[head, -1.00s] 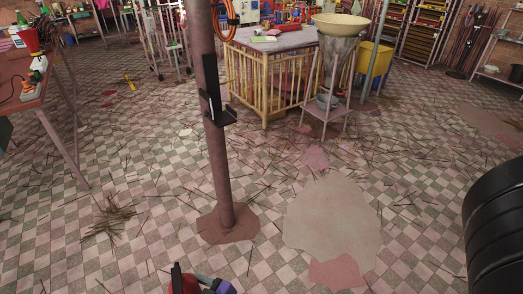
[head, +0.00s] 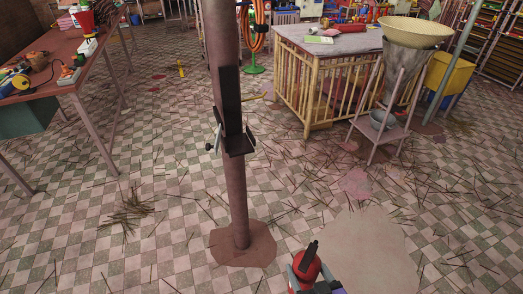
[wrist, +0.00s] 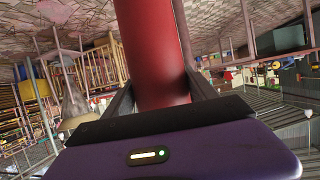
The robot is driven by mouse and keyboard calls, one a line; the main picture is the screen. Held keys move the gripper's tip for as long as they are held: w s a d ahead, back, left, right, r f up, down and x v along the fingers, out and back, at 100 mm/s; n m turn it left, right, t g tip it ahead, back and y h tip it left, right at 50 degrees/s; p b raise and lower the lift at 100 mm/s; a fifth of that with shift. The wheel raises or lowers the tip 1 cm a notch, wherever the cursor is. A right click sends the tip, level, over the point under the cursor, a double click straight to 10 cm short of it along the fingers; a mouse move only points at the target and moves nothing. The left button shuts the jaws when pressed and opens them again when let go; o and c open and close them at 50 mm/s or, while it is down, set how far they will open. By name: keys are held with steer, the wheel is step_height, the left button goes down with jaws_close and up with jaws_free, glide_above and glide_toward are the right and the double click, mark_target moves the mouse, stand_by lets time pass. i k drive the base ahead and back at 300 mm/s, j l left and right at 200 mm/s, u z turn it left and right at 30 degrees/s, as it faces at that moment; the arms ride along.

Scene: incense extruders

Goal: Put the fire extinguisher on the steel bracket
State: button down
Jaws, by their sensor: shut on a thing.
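The fire extinguisher (head: 307,268) is red with a black top and shows at the bottom of the head view, its lower part cut off by the frame edge. My gripper (head: 328,287) is beside it, mostly out of frame. In the wrist view the red cylinder (wrist: 153,50) stands between the two dark fingers, and my gripper (wrist: 155,98) is shut on it. The steel bracket (head: 236,125) is dark, with a tall back plate and a small ledge, fixed to a brown post (head: 238,195). The extinguisher is below and right of the bracket in the head view, apart from it.
A cluttered red table (head: 75,85) stands at the left. A slatted yellow-framed counter (head: 310,100) and a funnel on a stand (head: 405,65) stand behind at the right. The checkered floor around the post has scattered sticks and is otherwise open.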

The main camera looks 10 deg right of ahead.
mark_target(236, 145)
steer(key=i+j+z, duration=0.15)
steer(key=j, duration=0.3)
steer(key=j+z, duration=0.1)
steer(key=j, duration=0.4)
steer(key=i+j+z, duration=0.15)
steer(key=j, duration=0.35)
